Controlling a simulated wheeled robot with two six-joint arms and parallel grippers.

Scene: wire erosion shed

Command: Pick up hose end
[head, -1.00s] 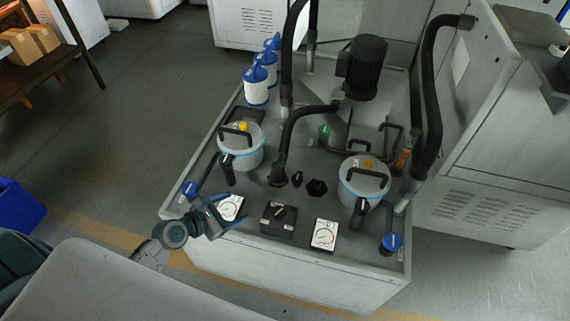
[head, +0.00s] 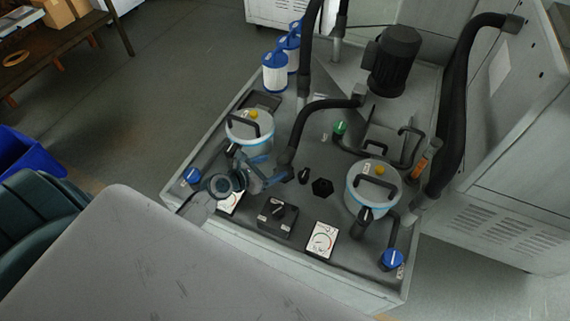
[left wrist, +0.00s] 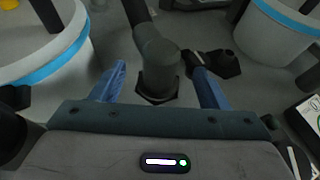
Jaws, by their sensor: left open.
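The black hose (head: 312,118) arches over the machine top, and its hose end (head: 291,157) points down near the left canister. My left gripper (head: 272,173) is open, with blue fingers just left of the hose end in the head view. In the left wrist view the hose end (left wrist: 158,65), with a wider dark collar at its foot, shows between the two spread fingers (left wrist: 160,78). My right gripper is not in view.
Lidded canisters stand left (head: 248,132) and right (head: 371,190) on the machine top. A black switch box (head: 277,217) and a gauge (head: 321,240) lie near the front edge. A black motor (head: 395,60) and white filters (head: 275,78) stand further back.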

